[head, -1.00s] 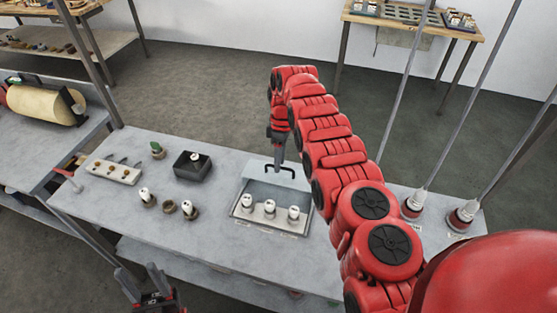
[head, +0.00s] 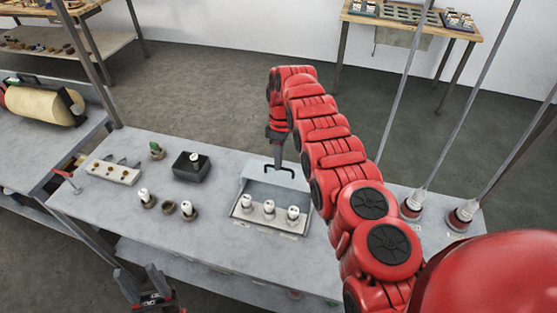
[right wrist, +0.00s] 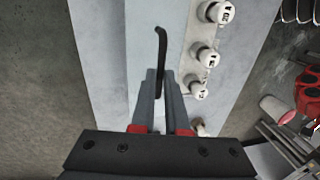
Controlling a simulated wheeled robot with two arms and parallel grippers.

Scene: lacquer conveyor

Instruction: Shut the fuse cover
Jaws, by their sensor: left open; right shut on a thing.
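The fuse box (head: 238,212) sits on the grey table, with three white fuses (head: 269,207) in a row inside. Its pale grey cover (head: 257,170) stands raised at the box's back edge, so the fuses are uncovered. A black bar handle (head: 291,170) is on the cover and also shows in the right wrist view (right wrist: 161,42). My right gripper (head: 279,165) is shut on this handle; its fingers (right wrist: 161,85) close around the bar in the right wrist view. My left gripper (head: 146,275) is open and empty, low in front of the table's near edge.
Left of the box are fuses in round holders (head: 147,199), a dark box (head: 181,168) with a white-topped piece, and a pale block (head: 100,172) with several pegs. Two red-based rods (head: 411,209) stand at the right. Bare table lies just left of the box.

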